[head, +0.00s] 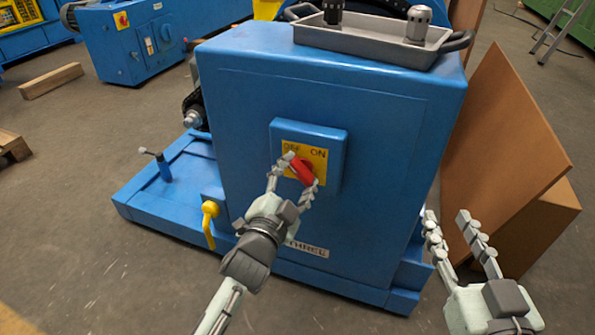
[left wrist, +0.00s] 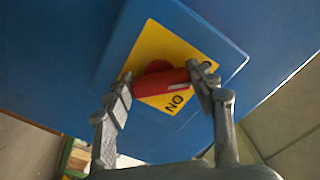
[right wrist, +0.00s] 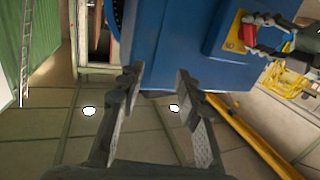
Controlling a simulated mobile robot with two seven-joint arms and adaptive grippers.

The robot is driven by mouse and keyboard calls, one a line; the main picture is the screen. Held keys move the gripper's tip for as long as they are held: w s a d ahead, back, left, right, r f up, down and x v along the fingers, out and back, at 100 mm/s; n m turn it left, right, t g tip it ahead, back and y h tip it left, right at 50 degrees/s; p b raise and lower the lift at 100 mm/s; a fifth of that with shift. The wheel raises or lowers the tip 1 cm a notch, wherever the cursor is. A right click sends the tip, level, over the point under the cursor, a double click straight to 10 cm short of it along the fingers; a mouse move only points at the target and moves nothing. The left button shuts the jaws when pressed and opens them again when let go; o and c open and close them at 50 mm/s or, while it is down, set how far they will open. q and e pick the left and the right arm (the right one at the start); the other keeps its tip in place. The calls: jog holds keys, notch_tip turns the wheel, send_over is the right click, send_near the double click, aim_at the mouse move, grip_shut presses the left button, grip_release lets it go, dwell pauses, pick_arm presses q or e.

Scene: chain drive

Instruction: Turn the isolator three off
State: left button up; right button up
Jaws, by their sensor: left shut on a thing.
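The isolator is a blue box (head: 335,133) with a yellow plate (head: 319,154) marked OFF and ON, on the front of a blue machine housing. Its red handle (head: 303,171) slants from upper left to lower right in the head view. A label below, partly hidden by my left gripper, seems to read THREE (head: 308,249). My left gripper (head: 302,173) is shut on the red handle (left wrist: 158,83), with a finger at each end of it. The letters ON show beside it in the left wrist view. My right gripper (head: 462,225) is open and empty, right of the housing.
A grey tray (head: 370,44) with dark and metal fittings stands on top of the housing. A yellow lever (head: 209,222) sticks out at the lower left. Brown boards (head: 500,150) lean at the right, near my right gripper. Another blue machine (head: 130,40) stands at the back left.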

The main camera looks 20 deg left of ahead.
jog(key=shift+d+f+h, duration=0.25)
jog(key=shift+f+h, duration=0.05)
jog(key=shift+f, duration=0.25)
pick_arm(q)
jog(key=o, duration=1.2)
jog(key=shift+c, duration=0.2)
jog(key=shift+s, duration=0.1)
jog(key=s, duration=1.2)
jog(key=shift+a, duration=0.2)
